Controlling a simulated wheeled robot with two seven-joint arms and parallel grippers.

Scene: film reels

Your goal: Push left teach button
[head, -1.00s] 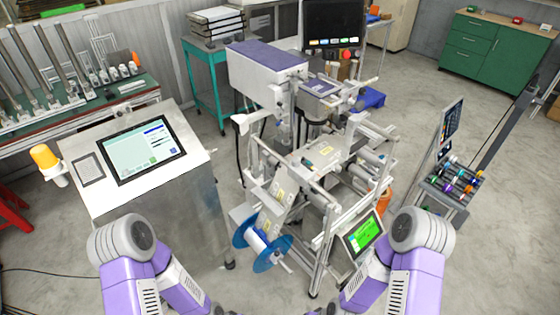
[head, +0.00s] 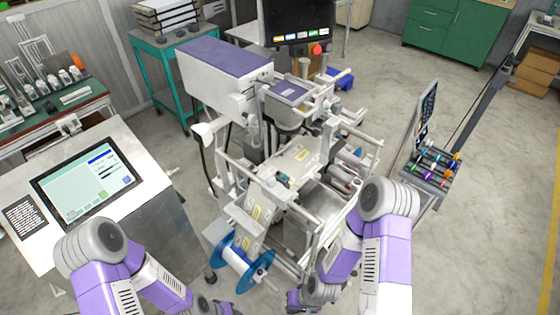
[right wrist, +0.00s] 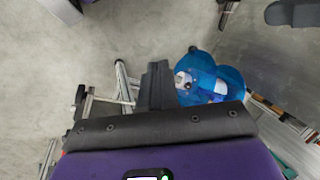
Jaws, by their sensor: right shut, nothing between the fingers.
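A labelling machine (head: 300,160) stands in the middle of the head view. I cannot make out a left teach button on it. A dark panel (head: 297,20) with a row of small coloured buttons and a red knob (head: 317,48) is at its top. My right gripper (right wrist: 157,68) is shut and empty in the right wrist view, pointing past a blue film reel (right wrist: 212,82). The same blue reel (head: 236,262) shows low on the machine in the head view. My left arm reaches in at the lower left; its gripper is out of view.
A console with a lit touchscreen (head: 85,180) stands at the left. A rack of coloured rollers (head: 432,166) stands to the right of the machine. Green cabinets (head: 450,32) are at the back. Grey floor (head: 490,240) at the right is open.

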